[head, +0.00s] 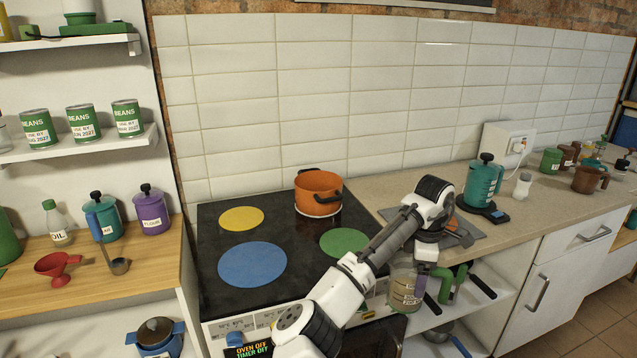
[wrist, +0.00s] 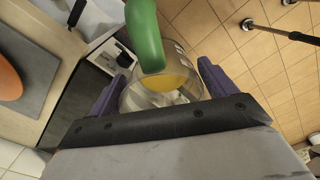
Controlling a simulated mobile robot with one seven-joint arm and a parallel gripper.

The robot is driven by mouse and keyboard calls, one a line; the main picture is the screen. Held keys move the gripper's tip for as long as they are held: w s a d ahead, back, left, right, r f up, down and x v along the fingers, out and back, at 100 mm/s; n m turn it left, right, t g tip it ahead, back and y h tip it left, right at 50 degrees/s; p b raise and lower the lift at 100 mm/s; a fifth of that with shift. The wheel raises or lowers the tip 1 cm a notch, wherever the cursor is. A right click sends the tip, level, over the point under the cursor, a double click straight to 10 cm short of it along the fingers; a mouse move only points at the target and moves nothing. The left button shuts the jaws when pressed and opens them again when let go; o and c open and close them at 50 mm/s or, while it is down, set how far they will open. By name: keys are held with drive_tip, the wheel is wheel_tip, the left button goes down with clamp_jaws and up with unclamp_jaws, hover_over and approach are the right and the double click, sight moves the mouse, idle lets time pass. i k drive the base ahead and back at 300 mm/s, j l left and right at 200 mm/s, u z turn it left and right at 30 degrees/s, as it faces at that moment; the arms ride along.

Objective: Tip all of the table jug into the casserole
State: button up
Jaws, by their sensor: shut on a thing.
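The table jug (head: 403,290) is clear, with a green handle (head: 447,285) on its right side and print on its wall. My gripper (head: 424,262) is shut on it and holds it about upright, in front of the counter edge and right of the hob. In the wrist view the jug (wrist: 135,98) lies between my purple fingers (wrist: 163,82); yellow contents show inside, and the green handle covers part of it. The orange casserole (head: 318,195) stands open-topped at the back of the hob, left of and behind the jug. Its inside bottom is hidden.
The black hob (head: 290,285) has yellow, blue and green cooking zones. A grey board (head: 478,238) with an orange item lies on the counter behind my arm. A teal container (head: 482,185) stands on a dark scale to the right. Open shelves lie below the counter.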

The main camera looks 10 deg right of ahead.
sight(318, 193)
drive_tip(key=i, duration=1.5)
